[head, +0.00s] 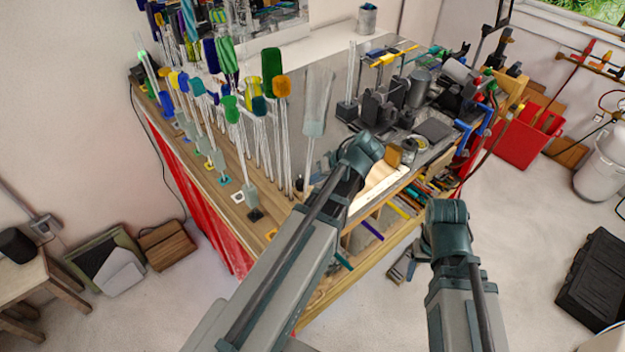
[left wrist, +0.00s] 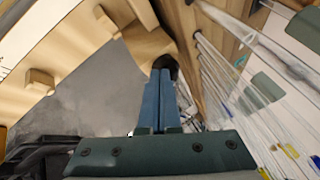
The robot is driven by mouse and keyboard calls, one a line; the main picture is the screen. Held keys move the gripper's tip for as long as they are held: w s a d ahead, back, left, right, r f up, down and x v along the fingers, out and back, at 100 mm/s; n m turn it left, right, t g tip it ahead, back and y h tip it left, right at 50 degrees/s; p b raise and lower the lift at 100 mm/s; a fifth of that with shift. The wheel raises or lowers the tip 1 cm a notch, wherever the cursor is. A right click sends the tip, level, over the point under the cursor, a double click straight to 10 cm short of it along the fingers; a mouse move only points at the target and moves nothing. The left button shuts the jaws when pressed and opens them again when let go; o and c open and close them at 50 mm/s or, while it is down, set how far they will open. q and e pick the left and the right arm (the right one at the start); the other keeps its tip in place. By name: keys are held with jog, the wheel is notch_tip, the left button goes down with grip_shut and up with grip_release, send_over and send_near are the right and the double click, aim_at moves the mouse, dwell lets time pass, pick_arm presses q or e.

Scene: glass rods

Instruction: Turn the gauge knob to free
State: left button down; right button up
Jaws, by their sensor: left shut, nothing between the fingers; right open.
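My left gripper (left wrist: 156,98) shows in the left wrist view as two blue-grey fingers, shut together with nothing between them. A dark rounded thing (left wrist: 167,66) is at the fingertips, beside the wooden board. It may be the gauge knob, but I cannot tell, nor whether the fingers touch it. In the head view my left arm reaches to the bench's front edge near the glass rods, and its wrist largely hides the fingers. My right gripper (head: 403,267) is open and empty, low in front of the bench. No knob setting is readable.
Several upright glass rods with coloured tops (head: 282,87) crowd the bench's left side, close to my left gripper. They also show in the left wrist view (left wrist: 225,85). Small wooden blocks (left wrist: 38,82) stand on the bench. A red bin (head: 527,137) stands at the right.

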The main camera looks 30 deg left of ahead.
pick_arm(q)
jog(key=shift+s+a, duration=0.15)
jog(key=shift+s, duration=0.8)
jog(key=shift+s+a, duration=0.1)
jog(key=shift+s, duration=0.1)
pick_arm(e)
jog(key=shift+s, duration=0.15)
pick_arm(q)
jog(key=shift+s+a, duration=0.35)
jog(key=shift+s, duration=0.05)
pick_arm(e)
jog(key=shift+s+a, duration=0.3)
jog(key=shift+a, duration=0.05)
